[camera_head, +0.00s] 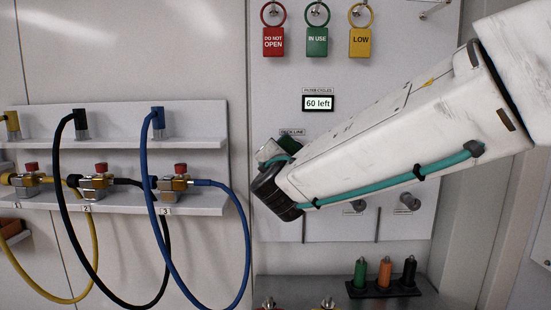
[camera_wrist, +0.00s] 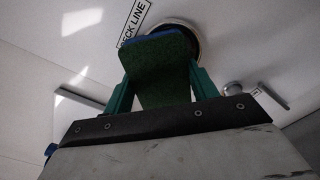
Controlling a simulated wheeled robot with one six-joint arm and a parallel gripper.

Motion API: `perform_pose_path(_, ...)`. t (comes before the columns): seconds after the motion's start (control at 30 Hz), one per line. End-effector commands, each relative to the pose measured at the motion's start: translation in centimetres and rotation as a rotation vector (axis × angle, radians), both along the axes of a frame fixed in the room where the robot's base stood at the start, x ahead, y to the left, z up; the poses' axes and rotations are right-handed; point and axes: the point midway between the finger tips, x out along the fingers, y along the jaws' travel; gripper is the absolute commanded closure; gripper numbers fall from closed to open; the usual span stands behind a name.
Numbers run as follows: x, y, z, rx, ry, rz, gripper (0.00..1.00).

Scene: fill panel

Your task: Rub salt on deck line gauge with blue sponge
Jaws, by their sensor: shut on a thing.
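My gripper (camera_wrist: 160,78) is shut on the sponge, with a teal finger on each side of it in the wrist view. The sponge (camera_wrist: 161,62) shows a dark green face and a thin blue edge at its far end.
A display (camera_head: 318,103) reads "60 left". Red (camera_head: 274,42), green (camera_head: 317,42) and yellow (camera_head: 360,42) tags hang above. Hoses and valves (camera_head: 95,183) sit on shelves at left. Knobs (camera_head: 407,202) are on the panel at lower right.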

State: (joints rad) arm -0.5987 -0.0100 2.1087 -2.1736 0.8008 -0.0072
Motion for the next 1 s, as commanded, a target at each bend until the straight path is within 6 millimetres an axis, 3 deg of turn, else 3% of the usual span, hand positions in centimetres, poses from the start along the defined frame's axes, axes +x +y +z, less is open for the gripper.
perform_pose_path(0.2, -0.2, -2.0, 0.0, 0.000, 0.001, -0.002, 0.60)
perform_pose_path(0.47, -0.2, -2.9, 0.0, 0.001, 0.000, -0.001, 0.60)
perform_pose_path(0.8, -0.1, -5.7, 0.0, 0.000, 0.000, -0.001, 0.60)
perform_pose_path(1.0, -0.2, -5.8, 0.0, 0.001, 0.001, -0.001, 0.60)
